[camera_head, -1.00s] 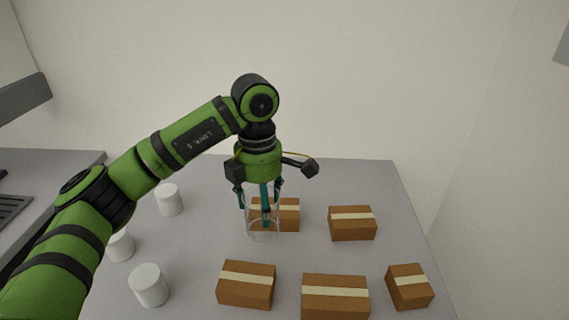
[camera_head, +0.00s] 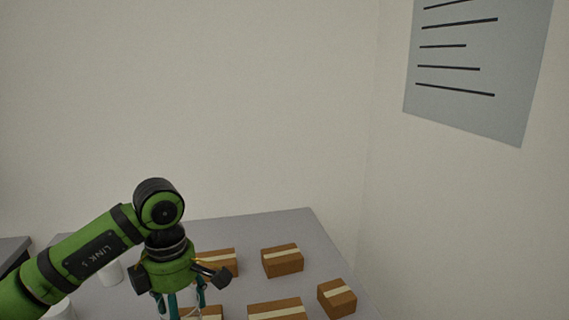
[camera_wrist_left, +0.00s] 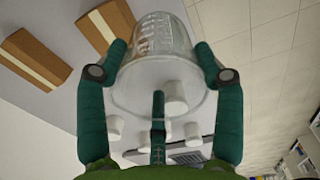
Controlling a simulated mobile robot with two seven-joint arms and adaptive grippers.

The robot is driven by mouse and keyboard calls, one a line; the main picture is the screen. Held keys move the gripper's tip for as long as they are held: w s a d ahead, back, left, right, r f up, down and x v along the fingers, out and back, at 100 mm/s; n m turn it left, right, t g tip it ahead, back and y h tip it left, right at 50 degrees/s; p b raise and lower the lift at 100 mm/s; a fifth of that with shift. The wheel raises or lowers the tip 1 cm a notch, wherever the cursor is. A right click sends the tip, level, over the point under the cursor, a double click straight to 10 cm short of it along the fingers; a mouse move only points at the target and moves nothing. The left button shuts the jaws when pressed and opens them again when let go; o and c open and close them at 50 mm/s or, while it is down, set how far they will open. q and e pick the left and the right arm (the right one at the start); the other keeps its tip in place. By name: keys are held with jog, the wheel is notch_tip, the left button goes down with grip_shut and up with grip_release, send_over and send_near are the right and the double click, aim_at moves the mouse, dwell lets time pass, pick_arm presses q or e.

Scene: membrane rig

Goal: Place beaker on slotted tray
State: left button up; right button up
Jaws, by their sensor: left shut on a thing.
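The clear glass beaker (camera_wrist_left: 165,45) is gripped between the teal fingers of my left gripper (camera_wrist_left: 158,75), with its open or base end facing the wrist camera; I cannot tell which. In the head view my left gripper (camera_head: 183,303) is low in the picture, at the bottom edge, and the beaker is mostly cut off there. A grey slotted item (camera_wrist_left: 188,157) shows small at the bottom of the left wrist view; I cannot tell whether it is the slotted tray. No slotted tray shows in the head view. My right gripper is not in view.
Brown taped boxes stand on the grey table (camera_head: 265,228), including one right of the gripper (camera_head: 283,260) and one near the right edge (camera_head: 337,298). White cylinders (camera_head: 110,273) stand at left. A wall poster (camera_head: 475,70) hangs at upper right.

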pick_arm(q)
jog(key=f+m, duration=0.1)
jog(key=m, duration=0.1)
jog(key=f+m, duration=0.1)
jog(key=m, duration=0.1)
jog(key=s+f+m, duration=0.1)
jog(key=m, duration=0.1)
jog(key=s+f+m, duration=0.4)
jog(key=s+m, duration=0.3)
jog(key=m, duration=0.7)
jog(key=shift+s+d+m, duration=0.2)
jog(key=shift+s+m, duration=0.2)
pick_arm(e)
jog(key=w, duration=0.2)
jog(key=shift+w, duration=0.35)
pick_arm(q)
jog(key=shift+f, duration=0.1)
